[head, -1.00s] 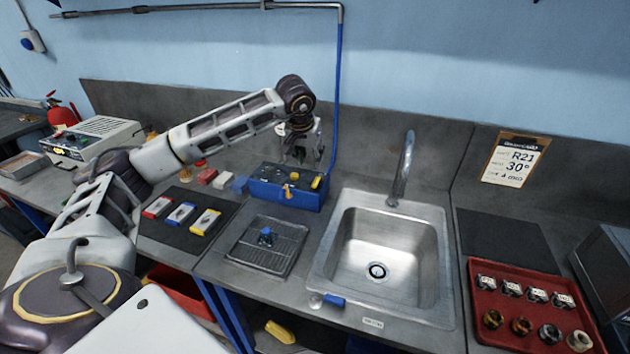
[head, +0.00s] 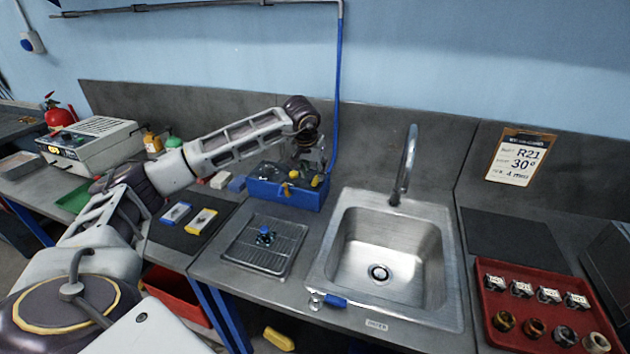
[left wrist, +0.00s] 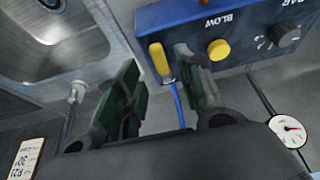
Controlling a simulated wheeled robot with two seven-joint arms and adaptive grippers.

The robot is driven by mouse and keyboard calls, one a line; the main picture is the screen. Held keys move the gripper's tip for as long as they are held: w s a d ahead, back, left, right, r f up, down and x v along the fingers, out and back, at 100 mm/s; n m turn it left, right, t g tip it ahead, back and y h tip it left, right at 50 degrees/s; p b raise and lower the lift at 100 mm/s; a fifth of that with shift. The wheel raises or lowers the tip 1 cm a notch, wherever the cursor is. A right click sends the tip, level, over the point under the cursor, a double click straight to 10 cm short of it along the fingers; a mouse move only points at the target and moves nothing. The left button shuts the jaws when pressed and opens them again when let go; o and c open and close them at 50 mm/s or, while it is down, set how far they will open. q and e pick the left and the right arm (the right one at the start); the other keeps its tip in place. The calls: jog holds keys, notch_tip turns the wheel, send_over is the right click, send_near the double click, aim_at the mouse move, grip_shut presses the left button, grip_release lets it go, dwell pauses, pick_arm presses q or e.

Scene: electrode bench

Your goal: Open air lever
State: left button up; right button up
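The blue air box (head: 270,190) stands on the bench left of the sink; it also shows in the left wrist view (left wrist: 205,14), with a "BLOW" label and a yellow knob (left wrist: 218,49). My left gripper (left wrist: 157,75) is open, with green-padded fingers. The lever shows between the fingers, closer to the right one in the picture; I cannot tell if they touch. In the head view my left gripper (head: 312,160) is over the box. My right gripper is out of view.
The steel sink (head: 385,250) and its faucet (head: 404,165) are right of the box. A drain tray (head: 262,262) lies in front of the box. A red tray (head: 490,290) with several parts is far right. A pressure gauge (left wrist: 289,129) is beside the gripper.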

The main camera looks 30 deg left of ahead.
aim_at(316, 179)
pick_arm(q)
jog(key=shift+b+x, duration=0.8)
jog(key=shift+x, duration=0.95)
jog(key=shift+w+f, duration=0.15)
jog(key=shift+f, duration=0.2)
jog(key=shift+c, duration=0.4)
grip_shut()
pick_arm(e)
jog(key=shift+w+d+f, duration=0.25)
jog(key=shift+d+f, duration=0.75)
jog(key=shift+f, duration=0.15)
